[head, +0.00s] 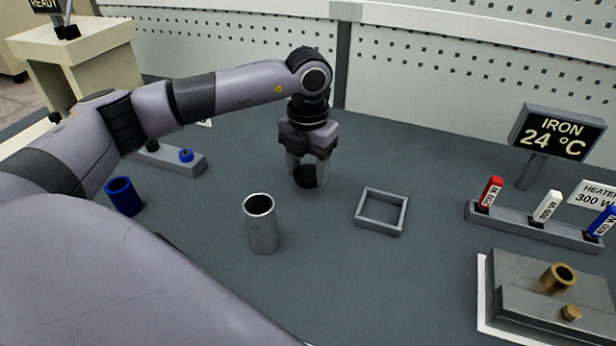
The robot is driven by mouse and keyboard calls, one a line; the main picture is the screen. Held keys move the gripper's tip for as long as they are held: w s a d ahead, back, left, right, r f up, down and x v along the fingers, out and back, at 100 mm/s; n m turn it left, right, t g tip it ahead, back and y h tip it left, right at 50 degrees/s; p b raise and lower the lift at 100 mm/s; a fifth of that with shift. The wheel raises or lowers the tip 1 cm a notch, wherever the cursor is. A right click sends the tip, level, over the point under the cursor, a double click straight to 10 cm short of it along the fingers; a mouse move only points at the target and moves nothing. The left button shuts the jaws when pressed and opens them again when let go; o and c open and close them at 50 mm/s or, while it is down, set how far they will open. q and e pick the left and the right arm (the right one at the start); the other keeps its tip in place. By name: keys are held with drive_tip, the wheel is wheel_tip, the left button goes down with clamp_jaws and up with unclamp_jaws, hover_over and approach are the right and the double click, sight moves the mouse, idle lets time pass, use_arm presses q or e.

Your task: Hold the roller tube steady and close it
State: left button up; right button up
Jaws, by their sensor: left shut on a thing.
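A silver roller tube (263,232) stands upright on the grey table, and its dark open end faces up. My left gripper (307,177) points down beyond the tube and to its right, apart from it. It is shut on a small black round piece (306,177), partly covered by the fingers. I cannot tell if that piece touches the table. A small grey holder (185,165) at the left carries a blue piece (186,155) and a black piece (152,146); my left arm hides part of it. My right gripper is not in view.
A blue open cup (124,197) stands at the left. A grey square frame (381,211) lies right of the tube. A rack (535,229) holds red, white and blue markers. A block with brass parts (545,290) and an IRON 24 °C sign (556,135) are at the right.

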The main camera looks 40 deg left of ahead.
sight(308, 174)
use_arm(q)
wheel_tip(308, 174, up, 17)
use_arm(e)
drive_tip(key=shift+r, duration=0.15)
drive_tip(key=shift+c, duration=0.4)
